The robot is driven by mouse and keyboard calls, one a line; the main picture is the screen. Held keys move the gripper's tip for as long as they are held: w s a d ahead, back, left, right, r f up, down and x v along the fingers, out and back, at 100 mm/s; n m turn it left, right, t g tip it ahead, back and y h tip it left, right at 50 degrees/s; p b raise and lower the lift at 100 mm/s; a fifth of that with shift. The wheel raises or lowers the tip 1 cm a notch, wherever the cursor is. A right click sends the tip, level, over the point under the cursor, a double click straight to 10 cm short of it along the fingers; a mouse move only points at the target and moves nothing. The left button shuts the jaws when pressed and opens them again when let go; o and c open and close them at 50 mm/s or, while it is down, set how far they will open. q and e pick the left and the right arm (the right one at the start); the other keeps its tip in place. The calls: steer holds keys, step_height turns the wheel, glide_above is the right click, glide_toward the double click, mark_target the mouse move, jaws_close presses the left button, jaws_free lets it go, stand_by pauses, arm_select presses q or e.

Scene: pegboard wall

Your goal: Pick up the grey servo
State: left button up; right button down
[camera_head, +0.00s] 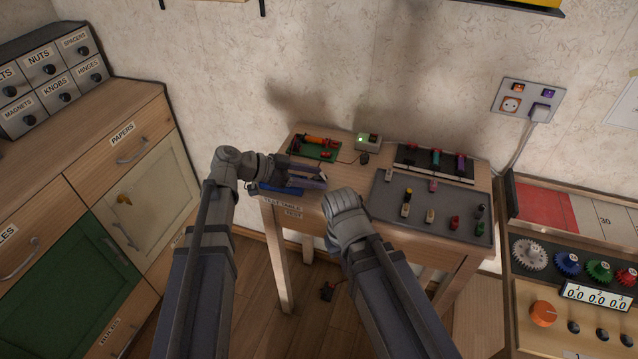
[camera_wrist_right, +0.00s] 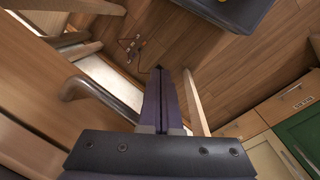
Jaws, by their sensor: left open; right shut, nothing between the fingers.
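I cannot make out for certain which thing is the grey servo. Small parts stand on a grey tray (camera_head: 381,222) on the table, among them a dark grey one (camera_head: 480,211) at its right end. My left gripper (camera_head: 322,179) is open over the left part of the table, just in front of the green board (camera_head: 300,150). I cannot tell if anything lies between its fingers. My right gripper (camera_head: 338,197) is shut and empty near the table's front, left of the tray. In the right wrist view its fingers (camera_wrist_right: 172,72) lie together.
A black rack (camera_head: 405,166) with coloured parts stands behind the tray. A grey box (camera_head: 368,143) with a green light is at the back. A blue item (camera_head: 280,190) lies by my left gripper. Cabinets stand left; a gear panel (camera_head: 583,283) stands right. Wired parts (camera_wrist_right: 130,47) lie on the floor.

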arm_select(q)
jaws_close()
stand_by(0.4)
